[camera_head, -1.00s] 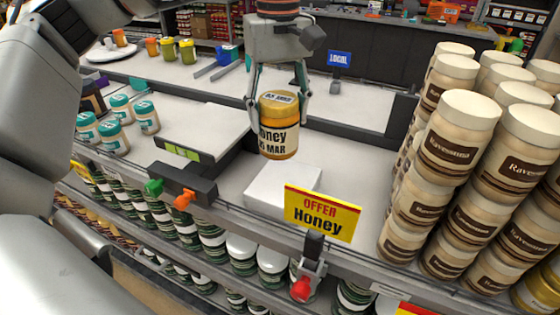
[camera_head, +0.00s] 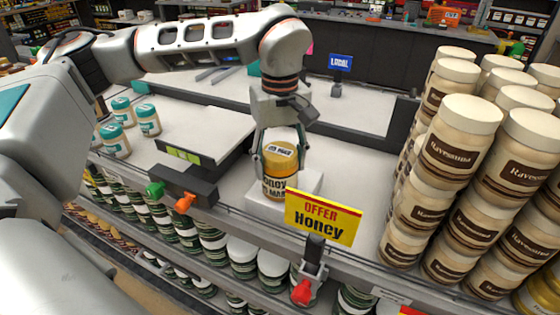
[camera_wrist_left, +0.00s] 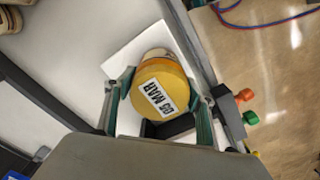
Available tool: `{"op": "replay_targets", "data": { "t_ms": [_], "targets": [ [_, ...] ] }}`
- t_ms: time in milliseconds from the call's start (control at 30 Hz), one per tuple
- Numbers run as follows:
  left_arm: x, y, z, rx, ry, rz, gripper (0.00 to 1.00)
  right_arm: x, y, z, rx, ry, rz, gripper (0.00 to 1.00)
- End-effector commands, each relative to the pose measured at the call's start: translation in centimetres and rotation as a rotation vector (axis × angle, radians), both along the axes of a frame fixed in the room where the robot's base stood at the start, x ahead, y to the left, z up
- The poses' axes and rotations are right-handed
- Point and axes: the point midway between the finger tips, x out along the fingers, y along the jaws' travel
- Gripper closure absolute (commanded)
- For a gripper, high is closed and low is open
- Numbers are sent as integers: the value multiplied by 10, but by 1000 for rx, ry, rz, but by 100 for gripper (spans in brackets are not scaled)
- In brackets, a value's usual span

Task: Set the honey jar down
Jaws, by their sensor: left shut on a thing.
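The honey jar (camera_head: 280,185), amber with a yellow lid and a date label, is upright between the fingers of my left gripper (camera_head: 281,170). It is at the white square block (camera_head: 312,182) behind the yellow and red OFFER Honey sign (camera_head: 322,217). I cannot tell whether the jar's base touches the block. In the left wrist view the jar's lid (camera_wrist_left: 160,92) faces the camera, with a finger on either side and the white block (camera_wrist_left: 123,57) partly hidden beneath. My right gripper is not in view.
A dark divider (camera_head: 360,140) runs behind. Bare shelf lies right of the block.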

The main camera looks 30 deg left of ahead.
Motion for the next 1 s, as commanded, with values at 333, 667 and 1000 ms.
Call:
{"op": "replay_targets", "data": {
  "t_ms": [333, 667, 1000],
  "targets": [
    [0, 0, -2, -1, 1, 0, 29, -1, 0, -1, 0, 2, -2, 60],
    [0, 0, 1, 0, 0, 1, 29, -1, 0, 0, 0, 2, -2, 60],
    [1, 0, 58, 0, -6, 1, 29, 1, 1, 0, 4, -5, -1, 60]
  ]
}}
